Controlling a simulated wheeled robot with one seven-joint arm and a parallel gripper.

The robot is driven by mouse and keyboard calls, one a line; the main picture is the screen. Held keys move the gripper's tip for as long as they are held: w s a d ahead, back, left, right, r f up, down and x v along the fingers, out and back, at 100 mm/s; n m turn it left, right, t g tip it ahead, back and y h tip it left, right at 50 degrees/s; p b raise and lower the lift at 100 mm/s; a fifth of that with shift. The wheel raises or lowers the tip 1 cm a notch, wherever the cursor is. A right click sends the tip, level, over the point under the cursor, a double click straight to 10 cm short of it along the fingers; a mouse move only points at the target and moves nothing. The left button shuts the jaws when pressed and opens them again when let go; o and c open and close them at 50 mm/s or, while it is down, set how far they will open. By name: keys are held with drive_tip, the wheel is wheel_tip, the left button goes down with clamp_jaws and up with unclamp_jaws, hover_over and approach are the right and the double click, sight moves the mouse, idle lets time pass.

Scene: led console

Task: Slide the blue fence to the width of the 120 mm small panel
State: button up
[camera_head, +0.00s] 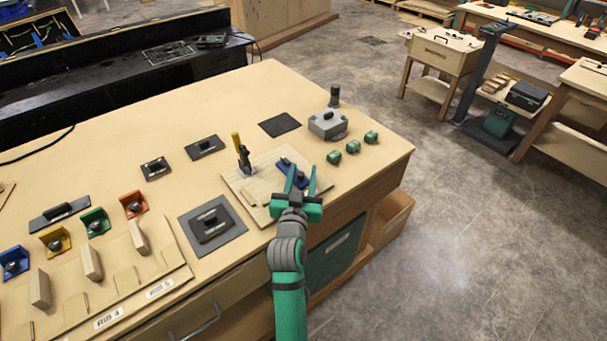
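The blue fence (284,164) is a small blue piece with dark parts. It lies on a pale wooden board (233,181) near the bench's right end. My gripper (302,168) is green and points away over the board's right part. Its two fingers are apart, with the fence at and between them. The fingers and palm partly cover the fence, and I cannot tell whether they touch it. A yellow-handled tool (237,142) stands upright on the board's far left side. I cannot make out which piece is the 120 mm small panel.
Several green blocks (353,146) and a grey box (327,125) stand right of the board. A grey plate with a black handled piece (235,228) lies to its left. Coloured brackets (134,204) and a rib rack stand farther left. The bench's far middle is clear.

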drive_tip(key=shift+s+a, duration=0.1)
drive_tip(key=shift+s, duration=0.05)
drive_tip(key=s, duration=1)
drive_tip(key=shift+s+a, duration=0.3)
drive_tip(key=shift+a, duration=0.05)
